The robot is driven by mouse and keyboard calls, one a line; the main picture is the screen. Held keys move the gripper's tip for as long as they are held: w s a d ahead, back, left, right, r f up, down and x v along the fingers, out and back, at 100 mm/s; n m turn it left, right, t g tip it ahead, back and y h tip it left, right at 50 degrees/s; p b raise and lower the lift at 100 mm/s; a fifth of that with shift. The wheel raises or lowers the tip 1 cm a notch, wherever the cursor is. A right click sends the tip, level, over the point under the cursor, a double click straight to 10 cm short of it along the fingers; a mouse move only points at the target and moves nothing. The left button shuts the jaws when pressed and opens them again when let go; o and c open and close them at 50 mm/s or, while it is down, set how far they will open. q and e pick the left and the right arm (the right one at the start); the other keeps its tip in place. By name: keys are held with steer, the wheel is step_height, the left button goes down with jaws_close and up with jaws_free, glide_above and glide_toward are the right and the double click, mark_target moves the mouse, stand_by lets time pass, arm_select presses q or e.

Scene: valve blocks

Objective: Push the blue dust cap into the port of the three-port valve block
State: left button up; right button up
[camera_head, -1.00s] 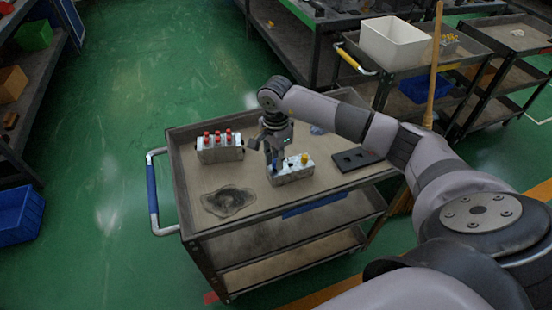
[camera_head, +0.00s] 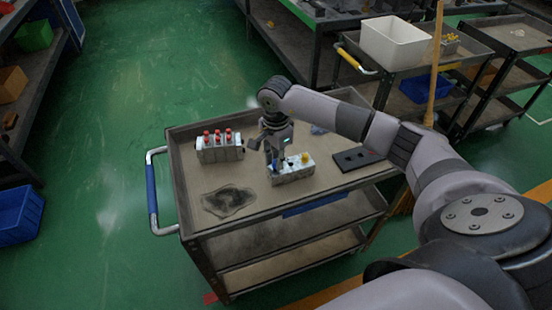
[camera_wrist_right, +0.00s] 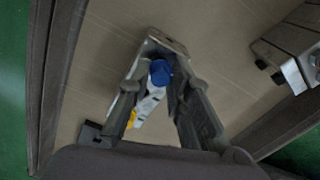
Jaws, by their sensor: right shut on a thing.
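The pale grey valve block (camera_head: 293,173) sits on the cart top, with a yellow cap (camera_head: 305,158) on its top toward the right. My right gripper (camera_head: 273,163) points down at the block's left end. In the right wrist view the gripper (camera_wrist_right: 160,78) is shut on the blue dust cap (camera_wrist_right: 160,70). The block (camera_wrist_right: 150,103) shows partly beneath the cap there, with some yellow (camera_wrist_right: 132,118). The cap is over or at the block's left-end port; the port is hidden, so I cannot tell how deep it sits. My left gripper is out of view.
A grey block with several red caps (camera_head: 220,148) stands at the back left of the cart (camera_head: 190,185). A black plate with holes (camera_head: 357,159) lies right of the valve block. The surface between is clear.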

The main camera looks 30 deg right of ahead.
steer(key=shift+f+b, duration=0.55)
steer(key=shift+f, duration=0.15)
stand_by(0.4)
steer(key=o, duration=0.7)
steer(key=shift+o, duration=0.2)
steer(key=shift+r, duration=0.2)
step_height(320, 180, up, 12)
steer(key=shift+f, duration=0.15)
